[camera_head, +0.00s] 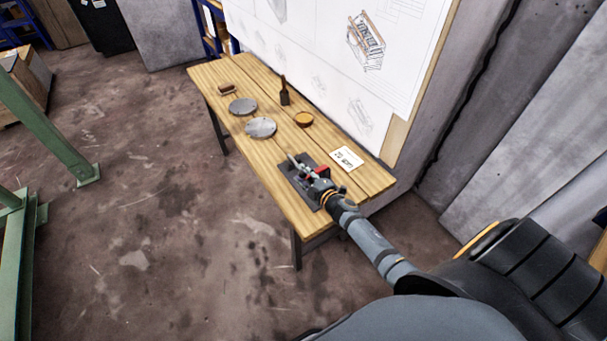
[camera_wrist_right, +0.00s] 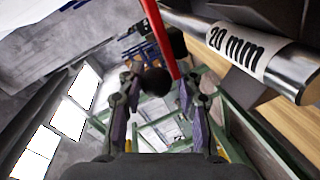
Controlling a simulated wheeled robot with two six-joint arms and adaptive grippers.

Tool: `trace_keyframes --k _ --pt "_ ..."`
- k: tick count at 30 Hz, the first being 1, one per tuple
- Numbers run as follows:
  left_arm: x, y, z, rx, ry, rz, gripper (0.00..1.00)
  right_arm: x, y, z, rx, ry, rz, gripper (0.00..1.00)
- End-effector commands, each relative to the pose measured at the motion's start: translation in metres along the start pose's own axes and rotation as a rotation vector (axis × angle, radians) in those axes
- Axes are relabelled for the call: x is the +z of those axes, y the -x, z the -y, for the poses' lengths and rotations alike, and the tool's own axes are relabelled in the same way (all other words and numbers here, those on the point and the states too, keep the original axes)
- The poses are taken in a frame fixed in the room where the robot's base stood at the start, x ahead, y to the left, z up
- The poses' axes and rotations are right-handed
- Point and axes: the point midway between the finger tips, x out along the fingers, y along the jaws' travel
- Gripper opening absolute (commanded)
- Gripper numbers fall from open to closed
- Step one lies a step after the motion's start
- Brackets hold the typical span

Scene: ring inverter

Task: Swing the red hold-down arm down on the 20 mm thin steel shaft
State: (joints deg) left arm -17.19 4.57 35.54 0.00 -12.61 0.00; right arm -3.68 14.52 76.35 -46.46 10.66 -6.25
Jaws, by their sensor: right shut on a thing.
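The steel shaft (camera_wrist_right: 262,52), marked "20 mm", lies across the upper right of the right wrist view, in a dark fixture; in the head view a thin silvery piece shows on the fixture's dark base plate (camera_head: 287,169). In the head view this gripper (camera_head: 320,187) hides part of the fixture. My left gripper is not in view.

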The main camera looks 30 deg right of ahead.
Motion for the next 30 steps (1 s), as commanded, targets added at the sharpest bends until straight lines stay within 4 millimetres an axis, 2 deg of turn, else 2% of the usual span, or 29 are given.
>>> trace_keyframes --k 14,15,18,27,30 --pt "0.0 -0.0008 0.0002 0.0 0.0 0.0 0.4 0.0005 0.0001 0.0022 -0.001 -0.004 0.001 0.0" --pt "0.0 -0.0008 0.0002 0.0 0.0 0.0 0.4 0.0005 0.0001 0.0022 -0.001 -0.004 0.001 0.38" --pt "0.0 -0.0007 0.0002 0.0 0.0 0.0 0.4 0.0004 0.0 0.0019 -0.001 -0.003 0.001 0.52" --pt "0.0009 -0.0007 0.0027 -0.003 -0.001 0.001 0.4 0.0003 0.0006 0.0012 0.0 -0.002 0.0 0.52" --pt "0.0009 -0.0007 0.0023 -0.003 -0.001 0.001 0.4 0.0011 0.0085 0.0021 -0.001 -0.001 0.001 0.52"
